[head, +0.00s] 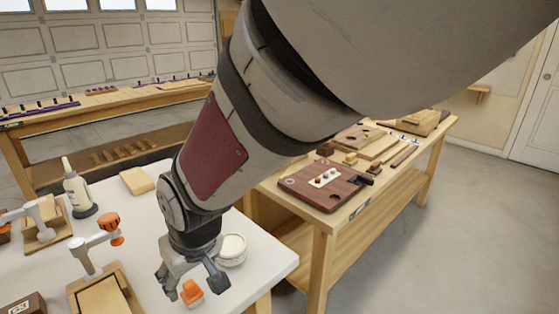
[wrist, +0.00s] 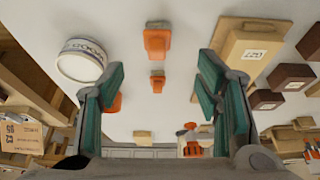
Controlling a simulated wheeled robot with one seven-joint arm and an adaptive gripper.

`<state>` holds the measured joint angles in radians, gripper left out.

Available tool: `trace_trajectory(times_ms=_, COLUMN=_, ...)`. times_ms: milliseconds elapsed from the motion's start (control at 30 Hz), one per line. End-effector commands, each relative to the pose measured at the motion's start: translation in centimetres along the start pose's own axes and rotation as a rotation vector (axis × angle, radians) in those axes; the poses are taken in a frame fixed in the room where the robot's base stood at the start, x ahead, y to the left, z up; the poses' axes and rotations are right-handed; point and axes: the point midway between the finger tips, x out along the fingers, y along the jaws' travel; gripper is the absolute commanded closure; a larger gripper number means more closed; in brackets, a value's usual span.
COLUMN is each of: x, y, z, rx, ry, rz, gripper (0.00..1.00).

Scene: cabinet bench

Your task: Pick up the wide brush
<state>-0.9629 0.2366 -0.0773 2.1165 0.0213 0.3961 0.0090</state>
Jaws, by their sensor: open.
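My gripper (head: 193,284) is open and empty, pointing down over the white table; its two fingers also show in the wrist view (wrist: 163,95). An orange and brown piece (wrist: 158,40), perhaps the wide brush, lies ahead of the gap between the fingers. A smaller orange and brown piece (wrist: 157,83) lies closer to the gap. In the head view an orange-topped piece (head: 191,290) shows between the fingers; I cannot tell which of these it is. No contact is visible.
A round white tub (head: 232,249) stands close to the right finger in the head view.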

Motion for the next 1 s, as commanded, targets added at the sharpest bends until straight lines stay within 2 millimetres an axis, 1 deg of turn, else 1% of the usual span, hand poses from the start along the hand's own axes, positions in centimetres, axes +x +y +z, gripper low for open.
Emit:
trace_trajectory(times_ms=33, x=1.3, y=0.1, z=0.1, rx=0.0, ry=-0.005, rz=0.001, gripper=0.42)
trace_trajectory(times_ms=200, x=4.0, y=0.1, z=0.0, rx=0.0, ry=-0.002, rz=0.001, gripper=0.42)
trace_trajectory(times_ms=467, x=5.7, y=0.1, z=0.0, rx=0.0, ry=-0.001, rz=0.001, gripper=0.42)
trace_trajectory(times_ms=700, x=9.1, y=0.4, z=-0.4, rx=0.0, ry=-0.003, rz=0.001, gripper=0.42)
trace_trajectory(times_ms=800, x=10.0, y=0.4, z=-0.4, rx=0.0, ry=-0.002, rz=0.001, gripper=0.42)
trace_trajectory(times_ms=1000, x=10.4, y=0.4, z=-0.5, rx=0.0, ry=0.0, rz=0.0, gripper=0.42)
